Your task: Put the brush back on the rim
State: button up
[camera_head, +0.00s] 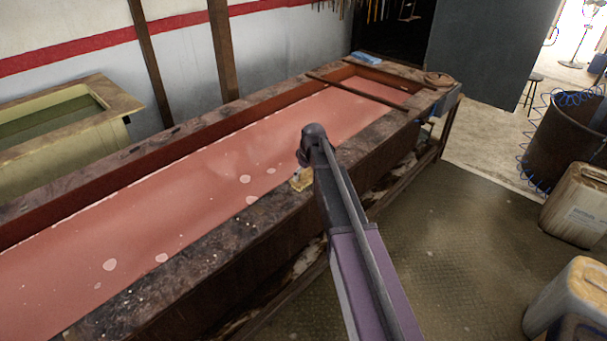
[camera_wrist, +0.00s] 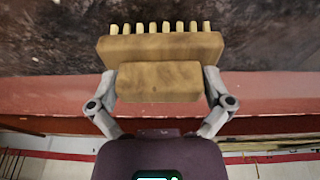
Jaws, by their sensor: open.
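The brush (camera_head: 300,182) is a tan block at the inner edge of the tank's near rim (camera_head: 240,225), partly hidden by my arm in the head view. In the wrist view the brush (camera_wrist: 160,47) shows a wide head with a row of pale tufts pointing away from me and a narrower tan block nearer. My gripper (camera_wrist: 159,80) is open, with one finger on each side of the narrower block. The fingers look very close to its sides; I cannot tell whether they touch. My gripper is hidden behind my arm in the head view.
The long tank holds reddish liquid (camera_head: 200,185) with pale foam spots. A yellowish tank (camera_head: 120,130) stands left. Jerrycans (camera_head: 575,205) and a dark drum (camera_head: 565,140) stand right.

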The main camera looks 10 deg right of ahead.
jog(key=shift+r, duration=0.15)
jog(key=p+v, duration=1.2)
dwell(0.6)
dwell(0.6)
jog(key=s+a+m+g+h, duration=0.1)
jog(key=s+m, duration=0.6)
jog(key=s, duration=1.9)
jog(key=shift+s+a+f+g, duration=0.2)
jog(key=shift+s+f+g, duration=0.15)
jog(key=shift+g, duration=0.35)
notch_tip(320, 180, down, 5)
jog(key=b, duration=0.5)
jog(key=shift+r, duration=0.1)
